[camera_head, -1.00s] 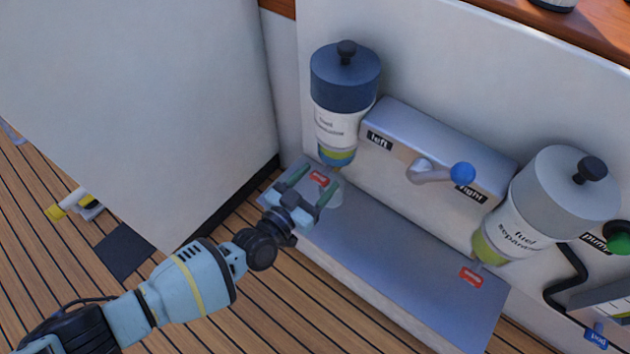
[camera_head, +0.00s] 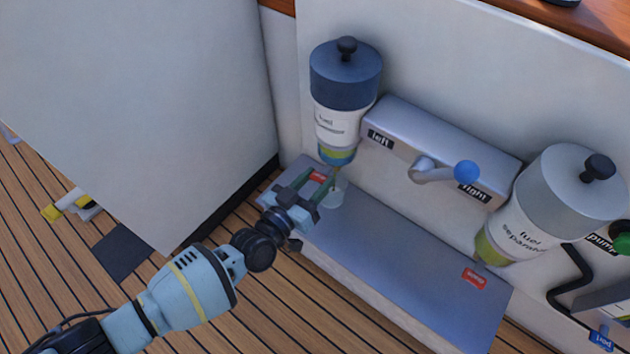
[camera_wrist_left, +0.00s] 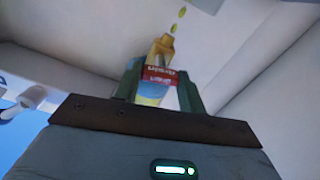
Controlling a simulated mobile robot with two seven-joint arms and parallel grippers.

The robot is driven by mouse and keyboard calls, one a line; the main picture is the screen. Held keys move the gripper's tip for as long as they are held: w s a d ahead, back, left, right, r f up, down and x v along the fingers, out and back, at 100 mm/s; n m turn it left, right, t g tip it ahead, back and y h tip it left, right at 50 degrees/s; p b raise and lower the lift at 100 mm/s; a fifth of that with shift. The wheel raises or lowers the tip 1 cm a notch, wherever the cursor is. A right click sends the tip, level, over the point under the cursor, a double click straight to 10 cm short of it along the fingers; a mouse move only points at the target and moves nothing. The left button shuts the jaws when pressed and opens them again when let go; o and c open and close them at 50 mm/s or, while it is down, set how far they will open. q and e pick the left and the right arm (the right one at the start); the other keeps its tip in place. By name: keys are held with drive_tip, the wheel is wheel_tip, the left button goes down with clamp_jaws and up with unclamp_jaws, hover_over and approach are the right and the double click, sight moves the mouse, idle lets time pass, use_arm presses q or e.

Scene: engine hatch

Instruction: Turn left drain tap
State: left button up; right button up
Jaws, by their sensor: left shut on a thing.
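The left fuel separator (camera_head: 340,125) has a blue top, a white label and a yellow-green band at its bottom. The left drain tap (camera_wrist_left: 162,46) is yellowish and sits below that bowl, with a red drain tag (camera_wrist_left: 165,76) in front of it in the left wrist view. My left gripper (camera_head: 318,186) is at the tap under the separator, its two green fingers shut on it. The fingers hide part of the tap in the head view. Yellow-green drops (camera_wrist_left: 178,20) show by the tap's end in the left wrist view. My right gripper is not in view.
A clear cup (camera_head: 333,195) stands on the grey ledge (camera_head: 400,255) beside my left fingers. A selector box (camera_head: 440,145) with a blue-knobbed lever (camera_head: 440,172) is to the right. The right separator (camera_head: 550,205) stands further right. A white panel (camera_head: 140,90) is at left.

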use_arm(q)
drive_tip(key=n+b, duration=0.1)
drive_tip(key=n, duration=0.2)
drive_tip(key=shift+f+n+b, duration=0.15)
drive_tip(key=shift+n+b, duration=0.25)
drive_tip(key=n+b, duration=0.2)
drive_tip(key=n, duration=0.2)
drive_tip(key=shift+n, duration=0.3)
drive_tip(key=n, duration=0.6)
drive_tip(key=shift+n, duration=0.5)
drive_tip(key=o, duration=1)
